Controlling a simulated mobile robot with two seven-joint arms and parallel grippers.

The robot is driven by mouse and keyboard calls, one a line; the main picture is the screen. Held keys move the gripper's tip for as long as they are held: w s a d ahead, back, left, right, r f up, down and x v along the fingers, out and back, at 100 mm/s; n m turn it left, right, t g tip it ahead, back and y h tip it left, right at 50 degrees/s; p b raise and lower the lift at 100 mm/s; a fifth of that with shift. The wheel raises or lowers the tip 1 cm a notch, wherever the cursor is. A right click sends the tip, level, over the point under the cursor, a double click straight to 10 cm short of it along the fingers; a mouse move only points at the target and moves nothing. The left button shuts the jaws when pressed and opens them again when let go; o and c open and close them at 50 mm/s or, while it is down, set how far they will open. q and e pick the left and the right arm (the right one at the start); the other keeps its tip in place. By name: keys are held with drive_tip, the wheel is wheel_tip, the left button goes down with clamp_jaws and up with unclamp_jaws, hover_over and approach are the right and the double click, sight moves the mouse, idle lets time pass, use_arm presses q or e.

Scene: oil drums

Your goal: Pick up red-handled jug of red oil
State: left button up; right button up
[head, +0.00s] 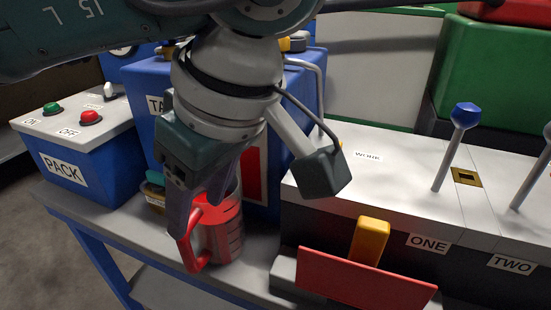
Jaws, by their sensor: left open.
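The jug (228,232) is clear with measuring marks, red oil inside and a red handle (196,262). It stands upright on the grey shelf in the head view, left of centre. My left gripper (190,226) comes down from above, with its fingers at the handle. It is open. The fingers overlap the upper part of the handle in the picture and hide some of it and the jug's left rim. I cannot tell whether they touch it. My right gripper is not in view.
A blue PACK box (85,158) with green and red buttons stands at left. A blue tank (140,85) stands behind the jug. A white-topped WORK bench (395,170) with levers is at right. A red plate (365,279) with a yellow block (369,240) sits in front.

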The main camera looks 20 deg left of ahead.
sight(188, 244)
use_arm(q)
drive_tip(key=b+x, duration=0.1)
drive_tip(key=x, duration=0.1)
drive_tip(key=b+x, duration=0.1)
drive_tip(key=x, duration=0.2)
drive_tip(key=b+x, duration=0.1)
drive_tip(key=x, duration=0.2)
drive_tip(key=shift+s+a+f, duration=0.1)
drive_tip(key=shift+s+f, duration=0.05)
drive_tip(key=shift+s, duration=0.25)
drive_tip(key=shift+w+a+f, duration=0.1)
drive_tip(key=shift+a+f, duration=0.05)
drive_tip(key=shift+f, duration=0.25)
clamp_jaws()
idle(0.6)
